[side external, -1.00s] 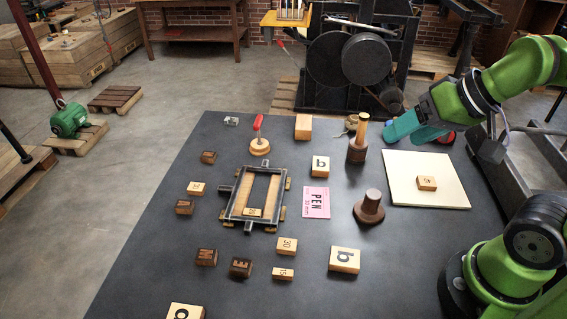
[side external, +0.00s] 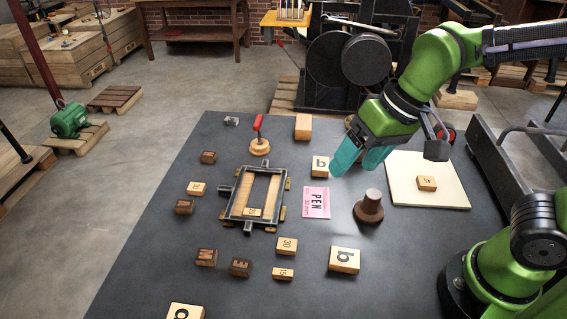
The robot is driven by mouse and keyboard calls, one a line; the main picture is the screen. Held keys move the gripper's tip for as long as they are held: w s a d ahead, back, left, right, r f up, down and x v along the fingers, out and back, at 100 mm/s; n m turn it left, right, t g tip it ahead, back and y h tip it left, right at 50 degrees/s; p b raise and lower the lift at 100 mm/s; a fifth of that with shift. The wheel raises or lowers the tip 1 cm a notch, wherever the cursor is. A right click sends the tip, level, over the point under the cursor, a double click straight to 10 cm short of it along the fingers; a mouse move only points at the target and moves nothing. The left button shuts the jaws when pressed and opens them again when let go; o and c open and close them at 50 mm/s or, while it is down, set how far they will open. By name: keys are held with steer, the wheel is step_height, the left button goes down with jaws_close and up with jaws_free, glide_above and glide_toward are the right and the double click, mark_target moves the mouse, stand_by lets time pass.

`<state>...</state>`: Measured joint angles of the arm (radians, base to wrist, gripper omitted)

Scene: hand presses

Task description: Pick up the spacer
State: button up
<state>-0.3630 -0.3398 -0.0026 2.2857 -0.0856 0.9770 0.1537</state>
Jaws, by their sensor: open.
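No block is plainly marked as the spacer; several small pale wooden blocks carry numbers. One reading 30 (side external: 287,246) and one reading 15 (side external: 283,274) lie on the dark table below the frame. My gripper (side external: 355,171), with teal fingers, is open and appears empty. In the picture it is above and right of the pink PEN card (side external: 316,202), beside a "b" block (side external: 320,166).
A dark round-knobbed tool (side external: 369,207) stands just below my gripper in the picture. A red-handled stamp (side external: 259,140) stands upright at the back. Dark letter blocks (side external: 206,257) lie to the left. The white board (side external: 447,198) is at the right.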

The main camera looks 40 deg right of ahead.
steer(key=w+a+f+m+g+h, duration=0.1)
steer(key=a+f+m+g+h, duration=0.3)
steer(key=a, duration=1)
steer(key=m+y, duration=0.1)
steer(key=m, duration=0.2)
glide_above(282, 274)
steer(key=shift+t, duration=0.3)
steer(key=f, duration=1.1)
steer(key=shift+w+f, duration=0.3)
steer(key=shift+f, duration=0.1)
steer(key=shift+s+f, duration=0.2)
steer(key=shift+f, duration=1.2)
steer(key=shift+s+f, duration=0.15)
steer(key=shift+f, duration=1.2)
steer(key=c, duration=1.1)
steer(key=shift+r, duration=0.1)
